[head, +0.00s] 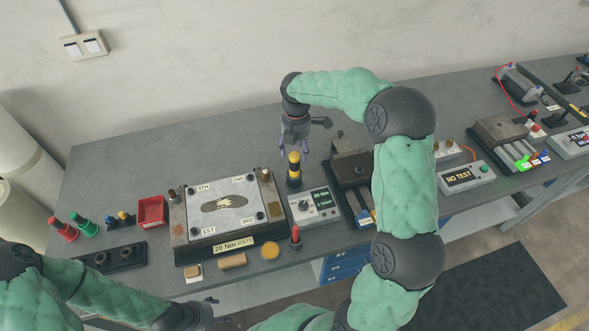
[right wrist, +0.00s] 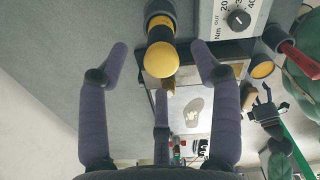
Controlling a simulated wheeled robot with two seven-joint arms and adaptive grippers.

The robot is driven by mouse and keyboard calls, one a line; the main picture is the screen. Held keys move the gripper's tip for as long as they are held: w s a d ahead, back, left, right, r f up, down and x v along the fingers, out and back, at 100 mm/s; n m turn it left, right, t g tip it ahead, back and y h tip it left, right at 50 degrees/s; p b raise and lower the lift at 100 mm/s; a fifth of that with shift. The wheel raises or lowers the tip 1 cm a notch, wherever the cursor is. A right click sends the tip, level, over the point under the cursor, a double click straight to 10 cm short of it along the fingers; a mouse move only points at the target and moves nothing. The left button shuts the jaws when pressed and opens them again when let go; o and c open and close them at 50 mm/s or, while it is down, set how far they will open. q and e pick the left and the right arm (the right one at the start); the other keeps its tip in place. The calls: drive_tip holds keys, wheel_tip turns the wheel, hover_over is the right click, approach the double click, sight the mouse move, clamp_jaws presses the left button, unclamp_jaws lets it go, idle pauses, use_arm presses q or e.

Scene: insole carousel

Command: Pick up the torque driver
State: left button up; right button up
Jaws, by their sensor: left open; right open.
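The torque driver (head: 294,172), black with yellow bands and a yellow rounded top, stands upright on the bench beside the grey control box. It also shows in the right wrist view (right wrist: 161,58), with its yellow end facing the camera between the spread fingers. My right gripper (head: 294,150) is open and points down just above the driver; it also shows in the right wrist view (right wrist: 160,66) with nothing held. My left gripper (head: 212,310) is open and empty at the bench's front edge. The driver's lower end is partly hidden in the right wrist view.
The grey control box (head: 316,208) with a dial stands close to the driver's right. A plate fixture (head: 181,232) lies to the left. A red bin (head: 151,211) and red and green handles (head: 84,226) are further left. A dark press-like device (head: 352,167) stands right of the driver.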

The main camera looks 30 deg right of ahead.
sight(295, 164)
drive_tip(key=shift+a+f+b, duration=0.2)
drive_tip(key=shift+f+b, duration=0.5)
drive_tip(key=shift+f, duration=3)
drive_tip(key=shift+r, duration=0.1)
clamp_jaws()
